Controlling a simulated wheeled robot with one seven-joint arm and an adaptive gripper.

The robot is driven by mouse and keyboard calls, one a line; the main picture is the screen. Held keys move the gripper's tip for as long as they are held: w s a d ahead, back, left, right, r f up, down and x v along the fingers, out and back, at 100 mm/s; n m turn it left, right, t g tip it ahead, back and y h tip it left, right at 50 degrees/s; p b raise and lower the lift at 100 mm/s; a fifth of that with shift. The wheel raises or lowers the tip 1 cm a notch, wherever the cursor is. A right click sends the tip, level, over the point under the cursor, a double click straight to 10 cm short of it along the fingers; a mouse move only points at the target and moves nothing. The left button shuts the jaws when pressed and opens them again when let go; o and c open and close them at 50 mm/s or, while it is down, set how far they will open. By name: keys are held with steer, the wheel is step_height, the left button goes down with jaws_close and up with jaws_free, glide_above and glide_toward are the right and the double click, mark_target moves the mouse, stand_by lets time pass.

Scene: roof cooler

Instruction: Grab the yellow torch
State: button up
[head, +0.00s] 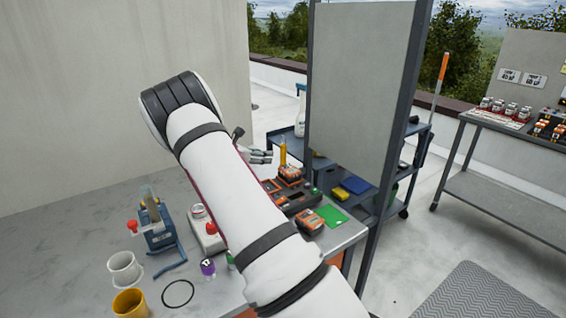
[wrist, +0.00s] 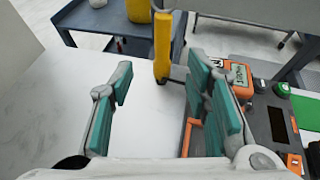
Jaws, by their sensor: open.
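The yellow torch (head: 283,152) stands upright near the far edge of the grey workbench. In the wrist view the torch (wrist: 162,48) is a slim yellow cylinder ahead of my gripper (wrist: 163,85), seen between the two fingers and closer to the right one. My gripper (head: 262,156) is open and empty, with teal pads on its fingers. In the head view it is just left of the torch, and my arm hides part of it. I cannot tell exactly how far the fingertips are from the torch.
An orange-and-black charger with battery packs (head: 291,175) sits right of the gripper, beside a green card (head: 331,215). A grey panel (head: 360,100) stands behind the bench. A blue cart (head: 345,188) is beyond. The bench surface left of the torch is clear.

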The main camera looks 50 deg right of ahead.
mark_target(282, 156)
steer(key=x, duration=1.1)
steer(key=shift+s+d+f+p, duration=0.15)
steer(key=shift+s+f+p, duration=0.15)
steer(key=shift+p, duration=0.05)
steer(key=shift+d+f, duration=0.25)
steer(key=shift+d, duration=0.25)
jaws_close()
